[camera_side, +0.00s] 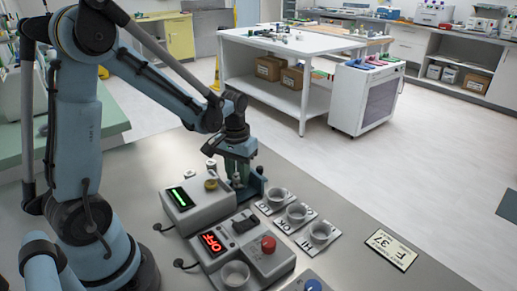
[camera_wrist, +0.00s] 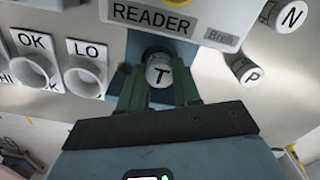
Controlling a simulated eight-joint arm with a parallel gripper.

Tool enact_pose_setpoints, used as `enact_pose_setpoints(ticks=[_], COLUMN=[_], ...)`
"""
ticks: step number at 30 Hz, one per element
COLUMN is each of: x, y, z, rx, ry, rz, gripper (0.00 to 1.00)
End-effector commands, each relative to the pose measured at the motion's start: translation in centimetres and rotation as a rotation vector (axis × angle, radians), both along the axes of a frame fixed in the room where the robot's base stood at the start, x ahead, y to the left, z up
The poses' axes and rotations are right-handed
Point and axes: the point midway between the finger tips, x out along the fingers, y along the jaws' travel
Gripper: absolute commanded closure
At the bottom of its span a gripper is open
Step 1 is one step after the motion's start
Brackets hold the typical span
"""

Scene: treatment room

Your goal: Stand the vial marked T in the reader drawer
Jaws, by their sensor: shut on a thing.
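The vial marked T (camera_wrist: 160,72) has a white cap with a black T and is between the two green fingers of my gripper (camera_wrist: 159,92), which is shut on it. In the side view my gripper (camera_side: 239,174) points down at the far end of the reader (camera_side: 193,210), a grey box with a green display. In the wrist view the reader's READER label (camera_wrist: 150,15) is just beyond the vial. A blue part (camera_wrist: 132,55), seemingly the drawer, shows around the vial. The vial's lower end is hidden, so I cannot tell whether it touches the drawer.
Vials marked N (camera_wrist: 291,15) and P (camera_wrist: 250,72) stand right of the reader. Cups on OK (camera_wrist: 34,68) and LO (camera_wrist: 85,75) cards are on the left. A box with a red OFF display (camera_side: 212,242) stands nearby. The bench's right side holds a card (camera_side: 391,250).

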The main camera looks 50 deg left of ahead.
Motion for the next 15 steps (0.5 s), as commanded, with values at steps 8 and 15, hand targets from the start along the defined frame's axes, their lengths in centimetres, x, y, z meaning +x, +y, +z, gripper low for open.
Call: enact_pose_setpoints(ticks=[8, 15], x=[0.03, 0.01], y=[0.01, 0.01], z=[-0.53, -0.72], rx=[0.0, 0.0], ry=[0.0, 0.0], rz=[0.0, 0.0], gripper=[1.0, 0.57])
